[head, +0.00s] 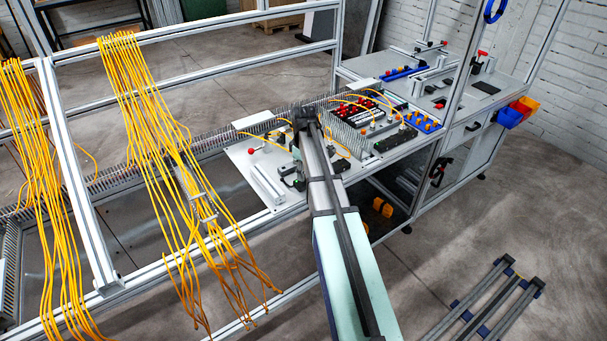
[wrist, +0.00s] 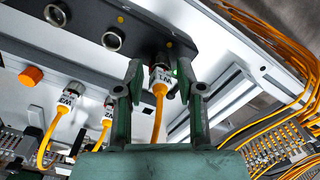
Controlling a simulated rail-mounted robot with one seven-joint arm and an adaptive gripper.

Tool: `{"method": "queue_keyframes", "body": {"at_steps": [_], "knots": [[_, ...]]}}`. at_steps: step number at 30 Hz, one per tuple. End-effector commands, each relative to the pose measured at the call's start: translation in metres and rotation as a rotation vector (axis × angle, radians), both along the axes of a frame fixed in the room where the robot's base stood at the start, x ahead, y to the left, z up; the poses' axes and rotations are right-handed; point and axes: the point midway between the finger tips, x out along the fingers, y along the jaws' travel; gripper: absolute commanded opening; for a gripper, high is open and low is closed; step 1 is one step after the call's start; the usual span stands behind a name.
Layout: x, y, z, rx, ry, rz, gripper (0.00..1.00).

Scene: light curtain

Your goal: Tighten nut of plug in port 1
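In the wrist view a plug (wrist: 161,77) with a light ring, a nut and a yellow cable sits at a port on the dark panel's underside (wrist: 145,18). My gripper (wrist: 160,75) has its two dark green fingers on either side of this plug, with gaps visible, so it is open. Two other ports (wrist: 55,14) (wrist: 113,39) on the panel are empty. I cannot read port numbers or tell how tight the nut is. In the head view my gripper (head: 305,118) is over the workbench; my arm hides the plug.
Two more labelled plugs with yellow cables (wrist: 66,99) (wrist: 107,108) stand left of my gripper, near an orange knob (wrist: 31,76). A white rail (wrist: 225,90) runs close on the right. Hanging yellow cables (head: 150,120) fill the rack left of my arm.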

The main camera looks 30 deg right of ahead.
Motion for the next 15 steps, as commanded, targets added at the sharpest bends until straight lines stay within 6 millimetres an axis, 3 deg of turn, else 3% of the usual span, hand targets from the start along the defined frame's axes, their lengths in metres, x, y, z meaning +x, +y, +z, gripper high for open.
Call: {"method": "queue_keyframes", "body": {"at_steps": [1,2,15], "knots": [[0.0000,0.0000,0.0000,0.000,0.000,0.000,0.12],[0.0000,0.0000,0.0000,0.000,0.000,0.000,0.01],[-0.0001,0.0000,-0.0006,0.000,0.000,0.000,0.01]]}}
